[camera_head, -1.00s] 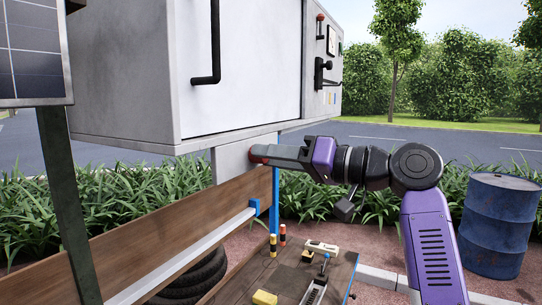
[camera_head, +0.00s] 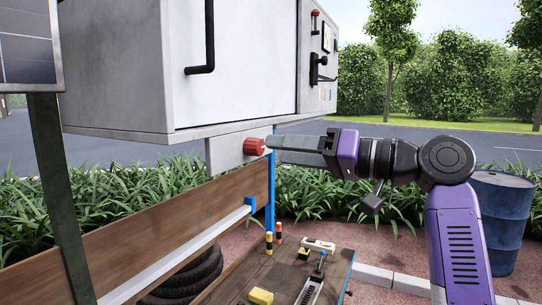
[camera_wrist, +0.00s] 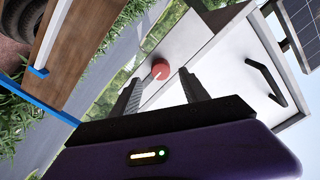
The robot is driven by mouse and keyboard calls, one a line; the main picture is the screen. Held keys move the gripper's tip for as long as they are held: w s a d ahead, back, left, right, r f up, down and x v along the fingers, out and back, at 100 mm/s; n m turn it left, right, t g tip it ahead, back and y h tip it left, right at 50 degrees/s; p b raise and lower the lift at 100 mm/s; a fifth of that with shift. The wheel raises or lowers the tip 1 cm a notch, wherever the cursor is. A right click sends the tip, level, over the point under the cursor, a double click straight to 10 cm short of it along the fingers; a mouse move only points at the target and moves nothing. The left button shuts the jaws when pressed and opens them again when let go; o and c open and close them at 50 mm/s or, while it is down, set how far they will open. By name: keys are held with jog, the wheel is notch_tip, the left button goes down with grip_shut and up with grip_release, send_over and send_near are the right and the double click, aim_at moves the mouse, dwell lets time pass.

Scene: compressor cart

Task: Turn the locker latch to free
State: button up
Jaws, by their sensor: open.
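The latch is a red round knob (camera_head: 254,146) on a grey plate (camera_head: 225,152) below the white cabinet. In the wrist view the knob (camera_wrist: 160,69) shows a pale pointer line across its face, slanting up to the right. My gripper (camera_head: 272,147) is level with the knob, just to its right in the head view, with its fingers pointing at it. In the wrist view its two open fingers (camera_wrist: 161,82) stand on either side of the line to the knob, apart from it, with nothing between them.
The white cabinet (camera_head: 240,70) with a black handle (camera_head: 210,40) hangs above. A wooden side board (camera_head: 170,235) with a blue post (camera_head: 270,190) lies below. A workbench (camera_head: 280,270) with small tools stands lower down. A blue barrel (camera_head: 503,215) is at right.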

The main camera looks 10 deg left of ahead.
jog(key=v, duration=0.3)
jog(key=shift+s+d+b, duration=0.1)
jog(key=shift+d+b, duration=0.1)
jog(key=shift+b, duration=0.15)
